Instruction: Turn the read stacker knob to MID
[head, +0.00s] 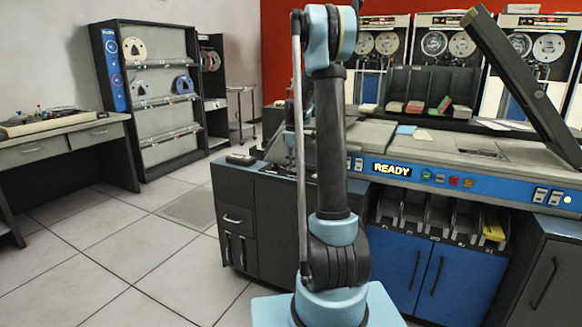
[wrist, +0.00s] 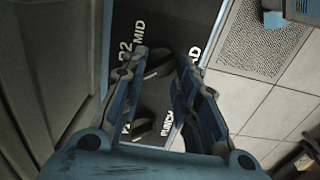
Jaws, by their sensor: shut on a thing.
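My gripper (wrist: 163,62) shows in the wrist view, its two fingers around a dark knob (wrist: 158,66) on a black panel (wrist: 165,18). The gripper is shut on this knob. The label MID stands just above the left fingertip, with R2 beside it. Another label, partly hidden and ending in D, stands by the right fingertip. I cannot tell exactly where the knob's pointer is. A second dark knob (wrist: 153,118) sits lower, between the finger links, near a label that reads PUNCH. In the head view my arm hides the gripper and the knobs.
In the head view a machine with a blue front strip (head: 440,174) shows a lit READY sign (head: 392,169). Its raised dark lid (head: 520,80) leans at the right. Dark cabinets (head: 285,220) stand below. A desk (head: 70,140) is at the left; the tiled floor (head: 130,240) between is clear.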

